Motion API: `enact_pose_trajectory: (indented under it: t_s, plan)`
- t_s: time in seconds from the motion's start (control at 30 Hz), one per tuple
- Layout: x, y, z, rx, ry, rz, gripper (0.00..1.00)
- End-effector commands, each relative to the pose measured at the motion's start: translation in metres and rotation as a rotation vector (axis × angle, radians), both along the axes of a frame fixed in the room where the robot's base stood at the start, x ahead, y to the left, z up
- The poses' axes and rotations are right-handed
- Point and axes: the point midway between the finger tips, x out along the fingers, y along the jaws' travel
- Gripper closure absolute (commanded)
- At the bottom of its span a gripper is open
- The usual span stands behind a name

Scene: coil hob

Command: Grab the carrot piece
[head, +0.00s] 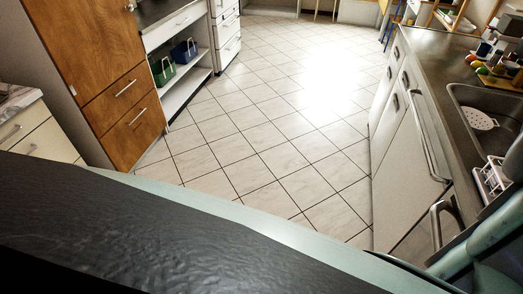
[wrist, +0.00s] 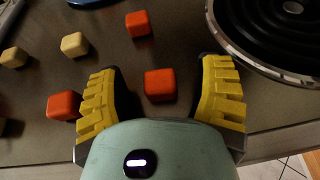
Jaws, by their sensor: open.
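In the wrist view my gripper (wrist: 160,90) is open, with its two yellow ridged fingers spread above the dark counter. An orange-red cube (wrist: 160,85), which looks like a carrot piece, lies between the fingers and apart from both. Another orange-red cube (wrist: 138,23) lies farther off, beyond the fingertips. A third orange-red cube (wrist: 63,105) lies just left of the left finger, partly hidden by it. The head view does not show the cubes or my gripper's fingers clearly.
Pale tan cubes (wrist: 75,44) lie at the left of the dark counter (wrist: 190,30). A coil hob burner (wrist: 230,40) stands at the right. The counter's front edge runs near my gripper. In the head view, the tiled floor (head: 250,150) is clear between cabinets (head: 125,90) and a sink counter (head: 435,60).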

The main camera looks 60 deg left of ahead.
Motion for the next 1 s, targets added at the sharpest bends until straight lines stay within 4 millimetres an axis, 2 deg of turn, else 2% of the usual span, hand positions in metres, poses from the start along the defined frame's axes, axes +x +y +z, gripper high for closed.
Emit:
enact_pose_trajectory:
  t_s: [0.17, 0.2, 0.77, 1.0]
  plan:
    - [-0.0005, -0.0003, 0.0001, 0.000, 0.001, -0.002, 0.33]
    - [-0.0006, -0.0002, 0.0001, 0.000, 0.001, -0.002, 0.29]
    - [-0.0005, -0.0001, 0.0000, 0.000, 0.000, -0.001, 0.87]
    - [-0.0005, -0.0001, 0.0000, 0.001, 0.001, -0.001, 0.88]
